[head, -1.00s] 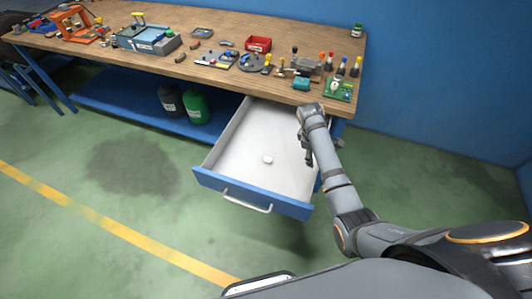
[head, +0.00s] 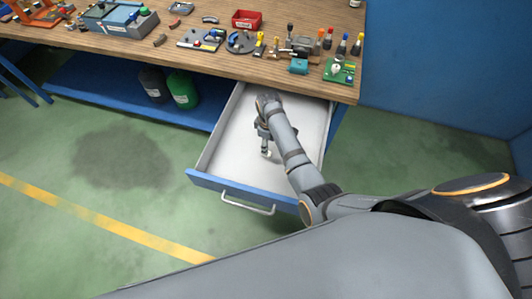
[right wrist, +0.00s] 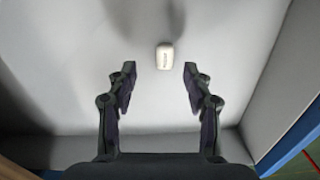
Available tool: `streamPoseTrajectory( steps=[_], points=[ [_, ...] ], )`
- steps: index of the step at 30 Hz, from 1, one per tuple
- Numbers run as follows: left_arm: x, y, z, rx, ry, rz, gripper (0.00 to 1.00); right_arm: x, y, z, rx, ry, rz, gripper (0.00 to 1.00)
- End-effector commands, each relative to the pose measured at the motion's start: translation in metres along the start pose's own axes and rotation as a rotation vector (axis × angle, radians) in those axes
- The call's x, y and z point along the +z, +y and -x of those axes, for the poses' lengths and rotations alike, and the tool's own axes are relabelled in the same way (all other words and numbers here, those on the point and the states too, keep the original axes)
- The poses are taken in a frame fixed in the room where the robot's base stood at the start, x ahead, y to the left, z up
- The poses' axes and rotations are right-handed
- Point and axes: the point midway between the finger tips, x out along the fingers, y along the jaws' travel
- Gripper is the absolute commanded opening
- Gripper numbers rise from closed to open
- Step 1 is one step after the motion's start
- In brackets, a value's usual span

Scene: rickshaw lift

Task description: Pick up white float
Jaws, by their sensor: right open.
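The white float (right wrist: 165,56) is a small, pale, rounded piece lying on the floor of the open white drawer (head: 226,146). In the right wrist view it sits just beyond my right fingertips, slightly right of the middle of the gap. My right gripper (right wrist: 159,72) is open and empty, with a finger on each side. In the head view my right gripper (head: 266,150) points down into the drawer and largely hides the float. Whether the fingertips touch the drawer floor I cannot tell. My left gripper is not in view.
The drawer's blue front with a metal handle (head: 247,206) faces me, and its side walls stand around my gripper. The wooden workbench top (head: 165,58) overhangs the drawer's rear and holds a red bin (head: 247,19) and several parts. Dark and green canisters (head: 182,90) stand left.

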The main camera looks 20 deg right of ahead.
Motion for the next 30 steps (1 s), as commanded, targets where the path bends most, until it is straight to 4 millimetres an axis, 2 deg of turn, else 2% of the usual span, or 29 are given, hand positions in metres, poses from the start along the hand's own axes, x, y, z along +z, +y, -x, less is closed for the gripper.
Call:
streamPoseTrajectory(
  steps=[3,5,10,18,27,30],
  points=[
    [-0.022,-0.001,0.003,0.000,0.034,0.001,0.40,0.000,-0.004,-0.011,-0.003,-0.003,0.001,0.51],
    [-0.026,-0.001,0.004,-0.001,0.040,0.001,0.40,-0.001,-0.006,-0.022,-0.004,-0.004,0.001,0.51],
    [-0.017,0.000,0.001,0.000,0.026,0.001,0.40,-0.001,-0.007,-0.048,-0.001,-0.002,0.000,0.51],
    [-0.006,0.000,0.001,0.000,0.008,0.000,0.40,-0.001,-0.007,-0.052,0.000,-0.001,-0.001,0.51],
    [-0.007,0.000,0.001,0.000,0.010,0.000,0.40,-0.001,-0.007,-0.051,0.000,-0.001,0.000,0.10],
    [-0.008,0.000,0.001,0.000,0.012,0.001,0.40,-0.001,-0.007,-0.051,0.000,-0.001,0.000,0.07]
  ],
)
